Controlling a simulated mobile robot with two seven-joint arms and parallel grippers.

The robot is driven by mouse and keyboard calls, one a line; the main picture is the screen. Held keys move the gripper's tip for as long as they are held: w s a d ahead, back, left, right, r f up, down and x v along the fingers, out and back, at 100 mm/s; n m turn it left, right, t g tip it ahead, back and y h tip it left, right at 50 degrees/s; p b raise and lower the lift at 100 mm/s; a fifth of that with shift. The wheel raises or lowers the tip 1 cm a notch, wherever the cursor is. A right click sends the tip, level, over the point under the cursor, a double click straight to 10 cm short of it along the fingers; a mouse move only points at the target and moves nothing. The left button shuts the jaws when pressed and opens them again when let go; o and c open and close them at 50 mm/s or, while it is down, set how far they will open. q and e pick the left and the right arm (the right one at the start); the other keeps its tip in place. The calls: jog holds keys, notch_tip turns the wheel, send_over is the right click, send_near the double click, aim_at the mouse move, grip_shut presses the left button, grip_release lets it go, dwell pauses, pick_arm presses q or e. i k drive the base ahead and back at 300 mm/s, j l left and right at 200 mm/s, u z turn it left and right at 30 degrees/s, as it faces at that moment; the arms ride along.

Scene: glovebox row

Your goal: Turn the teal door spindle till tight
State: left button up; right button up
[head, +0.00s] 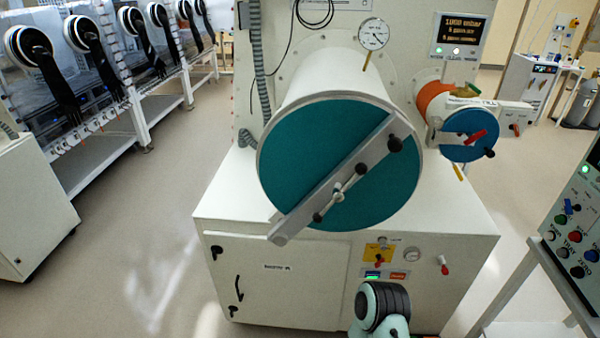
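The teal door (310,140) is a large round disc closing the end of a wide white cylinder. A grey clamp bar (300,212) lies diagonally across it, from lower left to upper right. The spindle (339,191) sits at the middle of the bar, with a thin cross handle that has dark knobs at its ends, roughly in line with the bar. A black knob (395,144) is at the bar's upper right end. Whether the spindle is tight cannot be seen. Neither gripper shows in the head view.
A smaller blue door (470,136) with a red handle is at the right. A dial gauge (373,34) stands above the cylinder. The white cabinet (290,240) below has switches. A control panel (575,225) stands at the right edge.

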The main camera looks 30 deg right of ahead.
aim_at(339, 191)
jog(key=k+l+z, duration=0.1)
jog(key=z, duration=0.95)
